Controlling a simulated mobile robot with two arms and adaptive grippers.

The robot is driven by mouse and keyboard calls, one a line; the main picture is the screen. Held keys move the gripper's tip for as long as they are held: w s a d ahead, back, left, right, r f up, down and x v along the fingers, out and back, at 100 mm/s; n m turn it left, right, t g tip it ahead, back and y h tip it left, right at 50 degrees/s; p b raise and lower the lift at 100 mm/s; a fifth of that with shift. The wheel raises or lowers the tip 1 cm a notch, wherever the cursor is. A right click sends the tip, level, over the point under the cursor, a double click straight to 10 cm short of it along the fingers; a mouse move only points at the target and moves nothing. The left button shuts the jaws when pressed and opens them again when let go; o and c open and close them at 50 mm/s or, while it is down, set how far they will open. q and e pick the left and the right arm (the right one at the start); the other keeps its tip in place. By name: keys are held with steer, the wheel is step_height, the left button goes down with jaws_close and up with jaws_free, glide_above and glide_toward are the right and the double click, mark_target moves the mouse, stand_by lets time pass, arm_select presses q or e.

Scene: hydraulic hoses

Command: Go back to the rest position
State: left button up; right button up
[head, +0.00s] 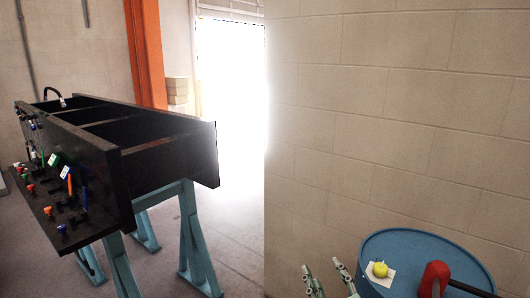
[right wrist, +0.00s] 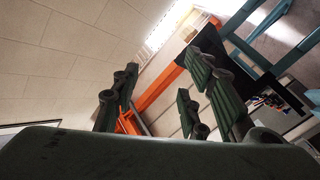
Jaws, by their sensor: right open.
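My right gripper (head: 325,276) shows at the bottom of the head view, just left of a blue drum. In the right wrist view its green-padded fingers (right wrist: 160,95) are spread apart, with nothing between them. My left gripper is not in view. The black hydraulic rig (head: 150,155) stands at the left of the head view, well away from my right gripper.
The blue drum (head: 375,248) at the lower right bears a yellow round object (head: 380,269) on a white sheet and a red item (head: 435,276) with a black part. Teal trestles (head: 190,240) carry the rig. A block wall (head: 400,110) fills the right. Floor between rig and wall is clear.

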steer(key=s+d+f+m+g+h, duration=0.1)
steer(key=s+d+f+m+g, duration=0.2)
steer(key=s+f, duration=0.4)
steer(key=s+d+f+m+g+h, duration=0.1)
steer(key=s+d+f+g, duration=0.3)
steer(key=f, duration=0.4)
steer(key=s+f+m+g, duration=0.1)
steer(key=s+f+g, duration=0.35)
steer(key=s, duration=0.45)
steer(key=s+f+m+g, duration=0.1)
steer(key=s+f+g, duration=0.3)
steer(key=s, duration=0.6)
step_height(320, 180, down, 30)
steer(key=b, duration=0.5)
steer(key=s+d+f+b, duration=0.1)
steer(key=s+f+b, duration=0.1)
steer(key=s+f, duration=0.7)
steer(key=s+d+f+b, duration=0.1)
steer(key=s+f+b, duration=0.2)
steer(key=s+f, duration=0.5)
step_height(320, 180, down, 5)
steer(key=shift+s+d+f+g, duration=0.15)
steer(key=shift+s+d+g, duration=0.25)
steer(key=shift+g, duration=0.05)
